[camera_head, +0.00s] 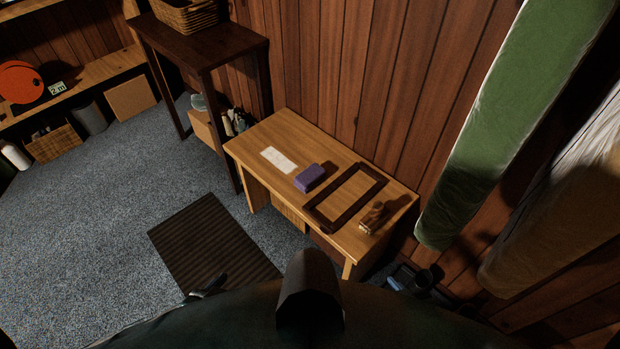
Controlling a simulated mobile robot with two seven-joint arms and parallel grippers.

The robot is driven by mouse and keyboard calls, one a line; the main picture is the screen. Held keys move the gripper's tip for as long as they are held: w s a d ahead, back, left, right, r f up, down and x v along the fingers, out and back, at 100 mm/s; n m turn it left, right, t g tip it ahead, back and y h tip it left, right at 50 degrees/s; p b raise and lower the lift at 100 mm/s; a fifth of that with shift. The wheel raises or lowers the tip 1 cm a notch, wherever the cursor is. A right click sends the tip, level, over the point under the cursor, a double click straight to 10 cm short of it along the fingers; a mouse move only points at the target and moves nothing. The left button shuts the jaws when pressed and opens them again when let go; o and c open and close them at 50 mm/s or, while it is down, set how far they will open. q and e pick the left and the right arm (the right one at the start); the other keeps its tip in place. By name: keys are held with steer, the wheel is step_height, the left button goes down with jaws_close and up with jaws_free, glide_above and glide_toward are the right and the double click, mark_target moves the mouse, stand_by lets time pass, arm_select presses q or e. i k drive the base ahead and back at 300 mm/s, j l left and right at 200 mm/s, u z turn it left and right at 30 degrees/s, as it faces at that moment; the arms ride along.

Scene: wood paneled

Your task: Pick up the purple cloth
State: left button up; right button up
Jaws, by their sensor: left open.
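The purple cloth (310,178) lies as a small folded block on the wooden table (257,140), between a white sheet and a dark frame. My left gripper (207,287) is low in the view, over the edge of the dark mat, and is open and empty. It is well apart from the cloth, below and to the left of it. My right gripper (412,278) is a dark shape low on the right, below the table's right end. Its fingers are too dark to make out. Neither gripper touches the cloth.
On the table are a white sheet (279,160), a dark rectangular frame (324,220) and a small brown item (374,217). A ribbed dark mat (212,243) lies on the carpet. A tall dark stand (215,47) is at the table's left.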

mark_target(305, 181)
steer(key=z, duration=0.5)
steer(key=j+z, duration=0.35)
steer(key=i+j+z, duration=0.1)
steer(key=z, duration=0.3)
steer(key=j+z, duration=0.55)
steer(key=j, duration=0.35)
steer(key=k+j+z, duration=0.2)
steer(key=j, duration=0.3)
